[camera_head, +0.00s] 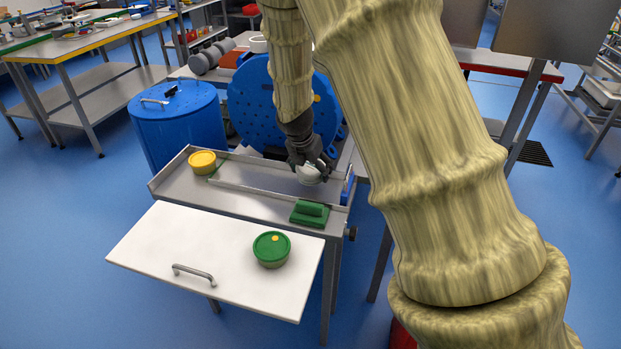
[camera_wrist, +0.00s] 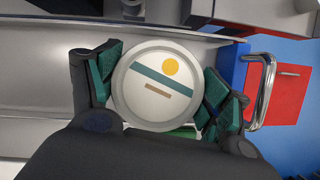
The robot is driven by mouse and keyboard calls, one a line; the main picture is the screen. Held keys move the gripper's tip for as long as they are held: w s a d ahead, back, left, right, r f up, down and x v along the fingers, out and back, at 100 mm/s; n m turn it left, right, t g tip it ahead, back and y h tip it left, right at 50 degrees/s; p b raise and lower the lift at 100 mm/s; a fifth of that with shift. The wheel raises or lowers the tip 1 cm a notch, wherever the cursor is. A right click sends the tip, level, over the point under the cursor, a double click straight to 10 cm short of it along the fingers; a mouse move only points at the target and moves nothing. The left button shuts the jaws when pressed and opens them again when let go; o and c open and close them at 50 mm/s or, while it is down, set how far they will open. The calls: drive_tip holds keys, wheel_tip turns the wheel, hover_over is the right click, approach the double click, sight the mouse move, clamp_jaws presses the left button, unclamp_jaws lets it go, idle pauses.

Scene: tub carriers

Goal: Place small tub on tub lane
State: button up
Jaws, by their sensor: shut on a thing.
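A small white tub (camera_head: 308,175) is between the fingers of my gripper (camera_head: 311,168), at the right end of the metal lane (camera_head: 228,197). In the wrist view the tub's round lid (camera_wrist: 152,84) faces the camera, with a green band, a yellow dot and a brown bar. Green-padded fingers close on both sides of it. The tub looks upright. I cannot tell whether its base touches the lane. A yellow-lidded tub (camera_head: 203,161) sits at the lane's left end. A green-lidded tub (camera_head: 271,249) stands on the white board (camera_head: 160,246).
A green block (camera_head: 310,213) is at the lane's front right. A low rail (camera_head: 252,192) runs along the lane, with a blue end piece (camera_head: 347,190) at right. A blue drum (camera_head: 176,122) and a blue perforated disc (camera_head: 252,103) stand behind. The lane's middle is clear.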

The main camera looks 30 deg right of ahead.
drive_tip(key=shift+f, duration=2)
drive_tip(key=o, duration=1.1)
drive_tip(key=shift+o, duration=0.2)
drive_tip(key=v, duration=1.2)
drive_tip(key=shift+r, duration=0.1)
